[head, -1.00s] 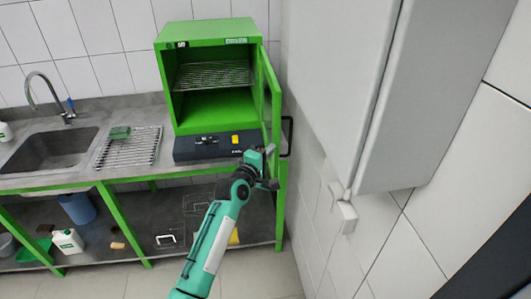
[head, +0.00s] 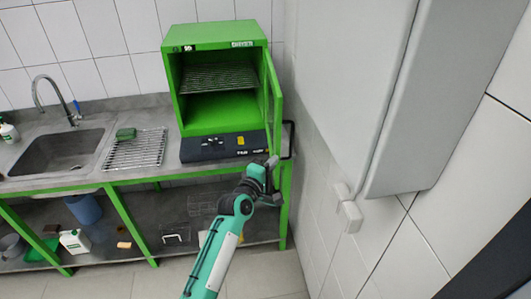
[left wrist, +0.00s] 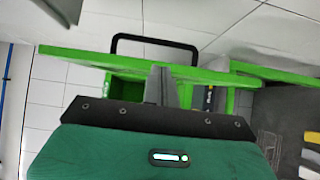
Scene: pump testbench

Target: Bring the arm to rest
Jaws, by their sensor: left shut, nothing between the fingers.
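My left arm reaches up from the bottom of the head view. Its gripper (head: 272,168) is in front of the bench's right end, just below the open door of the green oven. In the left wrist view the two grey fingers (left wrist: 161,86) are together with nothing between them. Beyond them are a green edge and a black handle (left wrist: 156,38). I cannot tell whether the fingers touch anything. My right gripper is not in view.
The green oven (head: 215,35) stands on the bench with its door (head: 274,100) open to the right. A sink (head: 62,152) and a wire rack (head: 135,149) are to the left. A pale wall cabinet (head: 400,100) is on the right. The floor in front is clear.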

